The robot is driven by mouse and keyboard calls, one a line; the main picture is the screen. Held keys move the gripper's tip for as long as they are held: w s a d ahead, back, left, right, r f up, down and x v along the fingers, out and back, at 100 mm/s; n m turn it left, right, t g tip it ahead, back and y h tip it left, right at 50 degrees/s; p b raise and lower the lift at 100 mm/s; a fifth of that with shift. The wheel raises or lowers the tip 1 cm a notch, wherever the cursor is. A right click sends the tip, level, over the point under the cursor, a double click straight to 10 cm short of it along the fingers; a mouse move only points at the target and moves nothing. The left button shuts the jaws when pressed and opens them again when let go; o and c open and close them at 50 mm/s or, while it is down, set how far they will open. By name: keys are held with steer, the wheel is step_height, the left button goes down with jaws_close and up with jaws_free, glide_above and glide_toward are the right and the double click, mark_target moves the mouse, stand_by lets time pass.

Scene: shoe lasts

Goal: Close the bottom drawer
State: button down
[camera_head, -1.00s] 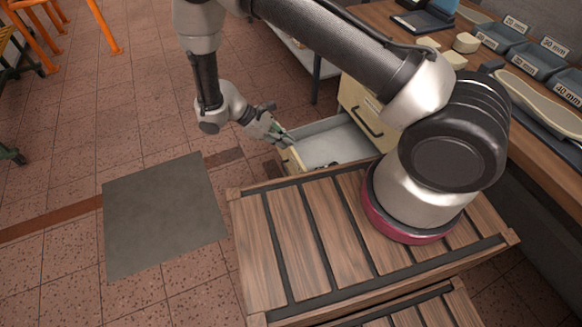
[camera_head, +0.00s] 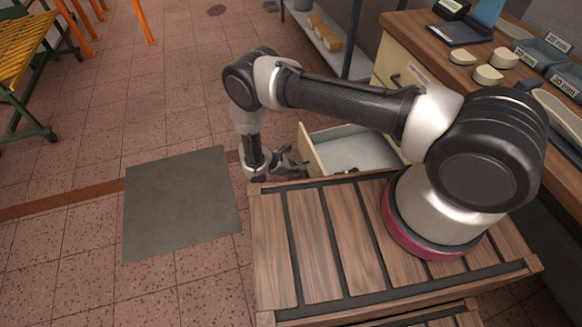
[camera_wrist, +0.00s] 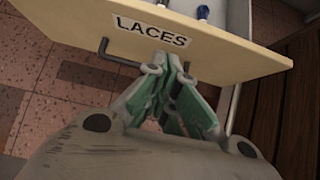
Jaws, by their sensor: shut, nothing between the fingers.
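The open drawer (camera_head: 352,150) sticks out from the cabinet at the workbench, with a pale grey inside and a cream front (camera_head: 310,152). In the wrist view the drawer front (camera_wrist: 228,48) carries a label (camera_wrist: 150,32) reading "LACES" and a dark bar handle (camera_wrist: 118,58). In the head view my gripper (camera_head: 290,160) is low beside the drawer front, partly hidden.
My wooden slatted deck stands in front of the drawer. The workbench (camera_head: 420,30) at the right holds cream pieces (camera_head: 487,75) and blue-grey bins (camera_head: 541,52). A shelf rack (camera_head: 325,35) stands behind. The tiled floor at left is free around a grey mat (camera_head: 182,203).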

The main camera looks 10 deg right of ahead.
glide_toward(319, 172)
steer(key=x, duration=0.4)
steer(key=shift+d, duration=0.2)
